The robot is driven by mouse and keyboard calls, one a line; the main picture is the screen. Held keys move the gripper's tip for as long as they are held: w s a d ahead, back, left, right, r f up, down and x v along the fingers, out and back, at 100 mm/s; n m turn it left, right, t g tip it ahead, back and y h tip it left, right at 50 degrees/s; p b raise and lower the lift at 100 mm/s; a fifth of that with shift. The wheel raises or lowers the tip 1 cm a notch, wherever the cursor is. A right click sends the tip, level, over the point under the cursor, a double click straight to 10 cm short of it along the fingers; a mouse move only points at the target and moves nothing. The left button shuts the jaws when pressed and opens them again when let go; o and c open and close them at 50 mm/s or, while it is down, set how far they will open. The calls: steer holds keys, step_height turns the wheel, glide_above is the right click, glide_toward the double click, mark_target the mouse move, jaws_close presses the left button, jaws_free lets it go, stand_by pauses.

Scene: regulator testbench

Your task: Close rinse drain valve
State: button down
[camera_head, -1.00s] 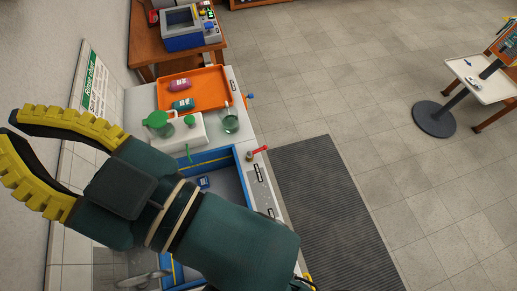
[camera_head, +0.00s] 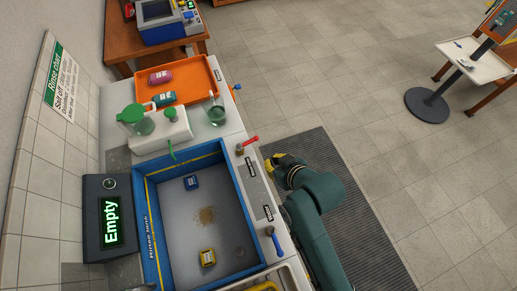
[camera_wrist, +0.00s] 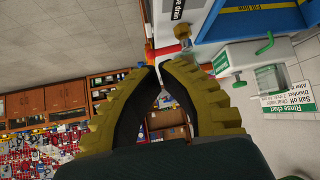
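The valve with a red handle (camera_head: 248,143) sits on the sink's right rim in the head view, its handle pointing right. In the wrist view the red handle (camera_wrist: 164,51) shows just past my fingertips, beside a label of which "drain" is readable. My gripper (camera_head: 270,161) is low at the right of the bench in the head view, apart from the valve. In the wrist view its yellow fingers (camera_wrist: 162,68) curve in until the tips come together, with nothing seen held. Whether the tips touch the handle is unclear there.
A blue-handled valve (camera_head: 275,241) is farther along the same rim. The blue-framed sink (camera_head: 151,222) holds a blue block, a yellow block and a brown patch. A display (camera_head: 108,222) reads "Empty". An orange tray (camera_head: 205,72) and a beaker (camera_head: 217,115) stand behind. Floor is open at right.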

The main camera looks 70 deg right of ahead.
mark_target(249, 142)
steer(key=shift+s+d+f, duration=0.2)
steer(key=shift+s+d, duration=0.1)
steer(key=shift+s, duration=0.2)
steer(key=shift+f, duration=0.1)
steer(key=w+d+r+x, duration=0.1)
steer(key=x, duration=1.2)
steer(key=shift+r, duration=0.2)
